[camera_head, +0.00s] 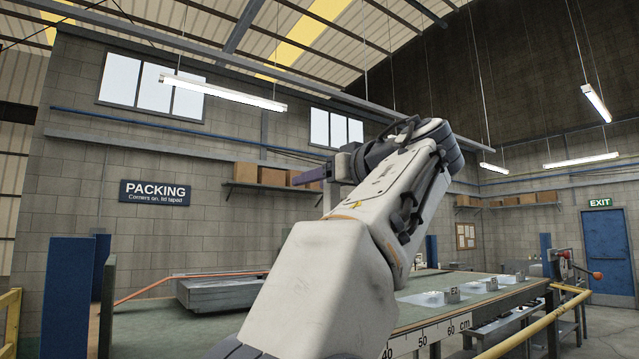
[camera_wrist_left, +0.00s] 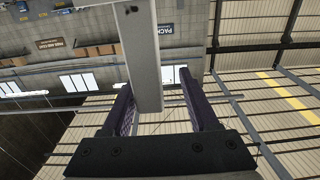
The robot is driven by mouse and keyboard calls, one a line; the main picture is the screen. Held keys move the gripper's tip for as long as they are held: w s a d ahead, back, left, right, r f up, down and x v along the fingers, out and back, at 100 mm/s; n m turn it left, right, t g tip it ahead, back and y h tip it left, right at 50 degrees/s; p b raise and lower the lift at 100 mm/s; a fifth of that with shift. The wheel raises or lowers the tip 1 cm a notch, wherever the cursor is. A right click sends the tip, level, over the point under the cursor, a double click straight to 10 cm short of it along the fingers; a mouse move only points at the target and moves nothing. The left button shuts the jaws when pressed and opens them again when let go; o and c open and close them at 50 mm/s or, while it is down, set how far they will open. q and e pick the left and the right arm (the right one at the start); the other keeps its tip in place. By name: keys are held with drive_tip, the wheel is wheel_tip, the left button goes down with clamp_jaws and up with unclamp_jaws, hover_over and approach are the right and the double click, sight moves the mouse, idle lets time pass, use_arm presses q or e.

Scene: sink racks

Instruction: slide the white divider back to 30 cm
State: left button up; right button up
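My left gripper (camera_head: 308,177) is raised above the bench and points left in the head view. Its two dark fingers also show in the left wrist view (camera_wrist_left: 156,100), spread apart with a wide gap. A pale straight bar (camera_wrist_left: 144,50) runs down from the top of that view into this gap. Space shows between it and the right finger, and I cannot tell what it is or how far off it stands. I cannot make out the white divider; my arm covers the middle of the bench. A scale (camera_head: 425,338) marked in cm runs along the front edge. My right gripper is out of view.
The green bench (camera_head: 150,332) carries a grey metal slab (camera_head: 222,290) at left and pale labelled pieces (camera_head: 430,298) at right. A yellow rail (camera_head: 540,322) passes the right front. A dark green upright panel (camera_head: 108,305) stands at the left end. The air left of my gripper looks clear.

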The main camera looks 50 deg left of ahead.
use_arm(q)
drive_tip(key=shift+w, duration=0.25)
drive_tip(key=shift+d+f, duration=0.1)
drive_tip(key=shift+d, duration=0.3)
drive_tip(key=s+d+b, duration=0.1)
drive_tip(key=d+b, duration=0.1)
drive_tip(key=d, duration=0.7)
drive_tip(key=shift+s+d, duration=0.3)
drive_tip(key=shift+s, duration=0.05)
